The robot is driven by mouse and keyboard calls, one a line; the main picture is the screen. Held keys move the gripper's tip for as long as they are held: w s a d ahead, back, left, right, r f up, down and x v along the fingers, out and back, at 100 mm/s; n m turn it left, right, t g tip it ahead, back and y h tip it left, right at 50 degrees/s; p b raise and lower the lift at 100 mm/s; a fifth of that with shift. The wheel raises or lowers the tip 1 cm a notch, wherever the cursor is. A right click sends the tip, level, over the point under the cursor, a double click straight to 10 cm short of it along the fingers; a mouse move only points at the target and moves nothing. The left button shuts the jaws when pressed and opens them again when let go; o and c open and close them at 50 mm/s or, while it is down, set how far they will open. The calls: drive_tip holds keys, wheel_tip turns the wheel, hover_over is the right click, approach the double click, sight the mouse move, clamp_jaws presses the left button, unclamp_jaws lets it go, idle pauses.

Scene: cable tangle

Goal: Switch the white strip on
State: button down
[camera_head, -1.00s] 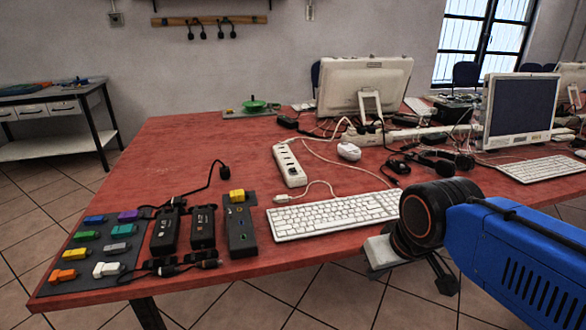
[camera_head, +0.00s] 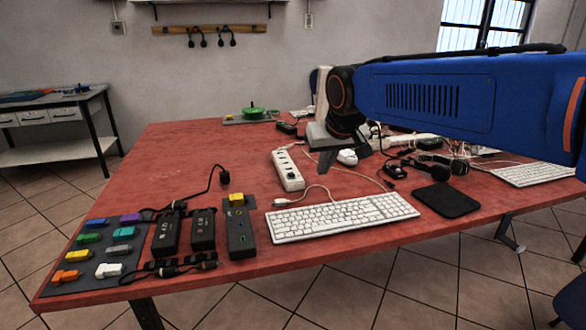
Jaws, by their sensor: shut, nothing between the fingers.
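A white power strip (camera_head: 287,171) lies flat on the red table, behind the keyboard. Dark sockets show along its top; whether its switch is on is too small to tell. My gripper (camera_head: 324,176) hangs from the end of my blue arm, to the right of the strip and apart from it in the picture. Its fingers point down and hold nothing. My arm and gripper hide part of the table behind them.
A white keyboard (camera_head: 342,217) and black pad (camera_head: 446,199) lie in front. Black boxes (camera_head: 167,234) and a mat with coloured blocks (camera_head: 60,284) are at front left. A white mouse (camera_head: 348,157), cables and headphones (camera_head: 459,166) are right. The table's left middle is clear.

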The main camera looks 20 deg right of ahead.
drive_tip(key=w+a+r, duration=0.2)
drive_tip(key=w, duration=0.3)
drive_tip(key=w+a+r, duration=0.1)
drive_tip(key=w+r, duration=0.1)
drive_tip(key=w, duration=0.4)
drive_tip(key=shift+w+a+t, duration=0.2)
drive_tip(key=shift+a+t, duration=0.2)
hover_over(291, 173)
drive_tip(key=s, duration=0.2)
wheel_tip(291, 173, down, 8)
drive_tip(key=shift+r, duration=0.1)
wheel_tip(291, 173, down, 3)
drive_tip(key=shift+s, duration=0.1)
drive_tip(key=shift+f, duration=0.55)
